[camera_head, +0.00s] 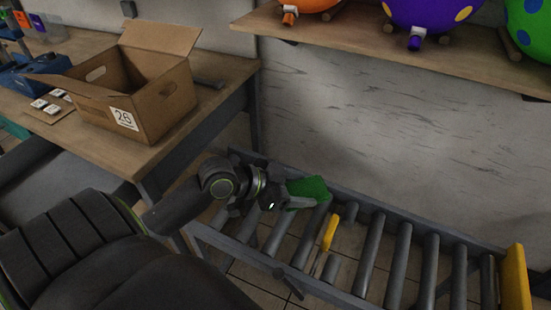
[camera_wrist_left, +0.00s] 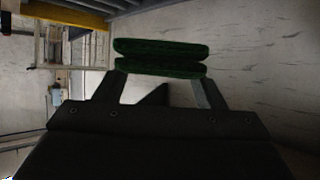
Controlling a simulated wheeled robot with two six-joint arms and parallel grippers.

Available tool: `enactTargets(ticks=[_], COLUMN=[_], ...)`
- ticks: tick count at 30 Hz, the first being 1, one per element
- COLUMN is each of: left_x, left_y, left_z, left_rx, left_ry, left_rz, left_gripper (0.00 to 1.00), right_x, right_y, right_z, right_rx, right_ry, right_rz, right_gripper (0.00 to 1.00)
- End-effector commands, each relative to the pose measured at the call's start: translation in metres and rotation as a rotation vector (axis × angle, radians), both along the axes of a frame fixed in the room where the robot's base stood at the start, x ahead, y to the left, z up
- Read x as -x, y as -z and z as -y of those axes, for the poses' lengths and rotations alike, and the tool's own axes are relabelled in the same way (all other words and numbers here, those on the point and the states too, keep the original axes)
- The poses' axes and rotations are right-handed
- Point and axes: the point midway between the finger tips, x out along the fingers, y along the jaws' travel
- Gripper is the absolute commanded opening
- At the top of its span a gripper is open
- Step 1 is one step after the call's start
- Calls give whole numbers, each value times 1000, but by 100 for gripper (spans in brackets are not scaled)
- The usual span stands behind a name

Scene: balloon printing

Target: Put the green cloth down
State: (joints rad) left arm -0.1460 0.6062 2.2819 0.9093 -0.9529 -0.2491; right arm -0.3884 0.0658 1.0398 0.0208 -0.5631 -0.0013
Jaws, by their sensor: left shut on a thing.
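The green cloth (camera_head: 309,190) is in my left gripper (camera_head: 291,199), over the roller conveyor (camera_head: 394,260) in the head view. In the left wrist view the cloth (camera_wrist_left: 160,58) shows as two stacked folds across the tips of my left gripper (camera_wrist_left: 160,88). The gripper is shut on it. Whether the cloth touches the rollers cannot be told. My right gripper is not in view.
An open cardboard box (camera_head: 170,103) marked 26 stands on the wooden table (camera_head: 222,68) at the upper left. A yellow piece (camera_head: 330,232) lies on the rollers, and a yellow end stop (camera_head: 515,280) closes the right end. Balloons (camera_head: 430,12) rest on the wall shelf (camera_head: 400,45).

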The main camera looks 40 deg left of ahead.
Motion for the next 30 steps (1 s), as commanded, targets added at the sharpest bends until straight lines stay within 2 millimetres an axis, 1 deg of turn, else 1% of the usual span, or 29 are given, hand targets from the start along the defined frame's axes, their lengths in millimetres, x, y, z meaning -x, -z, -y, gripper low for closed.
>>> enactTargets(ticks=[1,3,9,13,20,23,27,30], left_x=[-6,-13,-32,-41,-48,-49,-49,-48], left_y=[21,30,50,55,56,67,90,103], left_z=[-8,-18,-44,-58,-68,-69,-68,-68], left_rx=[-10,-10,-9,-6,0,5,5,4], left_ry=[5,11,10,3,-6,-8,-8,-7], left_rz=[-1,-1,-7,-9,-11,-13,-13,-13], left_gripper=[41,41,41,41,41,41,41,41], right_x=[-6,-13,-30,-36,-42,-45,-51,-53], right_y=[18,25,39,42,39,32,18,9], right_z=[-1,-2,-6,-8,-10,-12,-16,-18], right_rx=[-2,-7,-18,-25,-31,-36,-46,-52], right_ry=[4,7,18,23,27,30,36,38], right_rz=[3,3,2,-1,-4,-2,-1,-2], right_gripper=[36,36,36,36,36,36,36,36])
